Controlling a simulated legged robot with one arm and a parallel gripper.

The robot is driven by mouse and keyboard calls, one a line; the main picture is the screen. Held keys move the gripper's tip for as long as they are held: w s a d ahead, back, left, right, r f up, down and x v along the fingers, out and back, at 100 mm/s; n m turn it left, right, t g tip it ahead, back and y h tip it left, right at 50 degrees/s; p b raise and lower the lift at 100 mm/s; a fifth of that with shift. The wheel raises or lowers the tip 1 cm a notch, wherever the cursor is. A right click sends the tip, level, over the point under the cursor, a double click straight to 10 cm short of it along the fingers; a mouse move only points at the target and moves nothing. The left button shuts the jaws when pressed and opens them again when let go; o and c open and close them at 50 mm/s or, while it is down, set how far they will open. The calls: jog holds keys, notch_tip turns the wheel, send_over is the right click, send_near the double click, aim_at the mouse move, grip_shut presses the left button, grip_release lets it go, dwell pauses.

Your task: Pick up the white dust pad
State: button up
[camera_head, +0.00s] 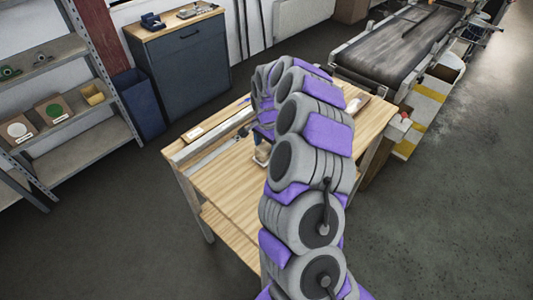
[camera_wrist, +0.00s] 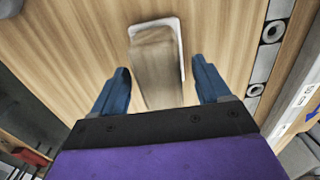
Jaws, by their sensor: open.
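The white dust pad (camera_wrist: 181,48) lies on the wooden table top in the wrist view. Its white edge shows around a long wooden block (camera_wrist: 156,75) that looks like its handle. My gripper (camera_wrist: 162,72) has its two blue fingers apart, one on each side of the block, with a gap to both. The block's near end reaches toward the gripper's palm. In the head view, a small pale thing (camera_head: 262,153) at my blue gripper fingers looks like the same pad, partly hidden by my arm.
The table (camera_head: 230,178) also bears a long metal rule and a labelled wooden strip (camera_head: 205,127) at its left edge, and a pale object (camera_head: 358,104) at right. A shelf (camera_head: 75,140) stands left, a dark cabinet (camera_head: 188,65) behind, a conveyor (camera_head: 395,50) back right.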

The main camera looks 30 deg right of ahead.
jog(key=shift+f, duration=0.9)
jog(key=shift+r, duration=0.1)
jog(key=shift+c, duration=0.6)
jog(key=c, duration=1)
jog(key=shift+r, duration=0.55)
notch_tip(320, 180, up, 3)
jog(key=shift+f+p, duration=0.1)
jog(key=shift+p, duration=0.5)
jog(key=s+d, duration=0.1)
jog(key=s, duration=0.4)
jog(key=s+d+p, duration=0.1)
jog(key=s, duration=0.4)
jog(key=s+d+r, duration=0.1)
jog(key=s, duration=0.4)
jog(key=shift+s+p, duration=0.35)
jog(key=shift+p, duration=0.05)
